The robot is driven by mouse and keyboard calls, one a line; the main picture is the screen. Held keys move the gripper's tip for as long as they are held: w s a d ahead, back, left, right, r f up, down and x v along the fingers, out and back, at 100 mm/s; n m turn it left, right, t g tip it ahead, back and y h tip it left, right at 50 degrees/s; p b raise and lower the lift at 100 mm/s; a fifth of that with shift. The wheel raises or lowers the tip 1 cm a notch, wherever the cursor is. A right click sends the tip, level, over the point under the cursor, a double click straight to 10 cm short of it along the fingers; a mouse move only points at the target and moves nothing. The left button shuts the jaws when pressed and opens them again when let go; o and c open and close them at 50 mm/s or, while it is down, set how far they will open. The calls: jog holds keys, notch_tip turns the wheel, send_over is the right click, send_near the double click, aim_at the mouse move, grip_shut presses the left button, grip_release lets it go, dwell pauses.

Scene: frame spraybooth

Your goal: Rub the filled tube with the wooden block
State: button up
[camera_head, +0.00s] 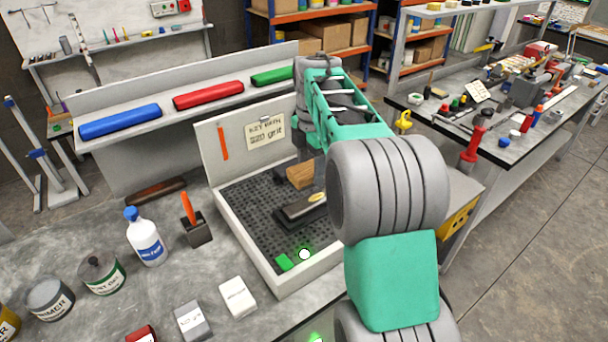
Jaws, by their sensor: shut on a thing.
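The wooden block (300,175) is a small tan block above the perforated floor of the grey booth tray. My gripper (302,160) points down from the end of my teal arm and is shut on the block; its fingers are mostly hidden behind my arm. The filled tube (296,212) is a short dark piece lying in the tray, with a yellowish patch (316,197) near its right end. The block shows just behind and above the tube in the picture; I cannot tell whether they touch.
The tray (308,276) has a raised rim and a back panel with a card (265,132). Blue, red and green bars lie on the shelf behind.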

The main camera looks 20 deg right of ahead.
aim_at(310, 200)
jog(key=shift+f+n, duration=0.2)
jog(key=shift+n, duration=0.2)
notch_tip(310, 200, down, 7)
jog(key=b, duration=0.6)
jog(key=shift+f, duration=0.2)
jog(key=shift+d+f, duration=0.25)
jog(key=shift+d, duration=0.25)
jog(key=shift+c, duration=0.5)
jog(key=shift+w+d, duration=0.25)
jog(key=shift+d, duration=0.9)
jog(key=shift+w+d, duration=0.25)
jog(key=shift+d, duration=0.9)
jog(key=shift+w+d+f, duration=0.1)
jog(key=shift+d+f, duration=0.2)
jog(key=shift+d, duration=0.4)
jog(key=a, duration=0.2)
jog(key=shift+s+a+r, duration=0.2)
jog(key=shift+s+a, duration=0.05)
jog(key=shift+a, duration=0.1)
jog(key=shift+s+a+b, duration=0.2)
jog(key=shift+a, duration=0.9)
jog(key=shift+s+a+b, duration=0.2)
jog(key=shift+a, duration=0.85)
notch_tip(310, 200, up, 8)
jog(key=p, duration=0.6)
jog(key=shift+r, duration=0.2)
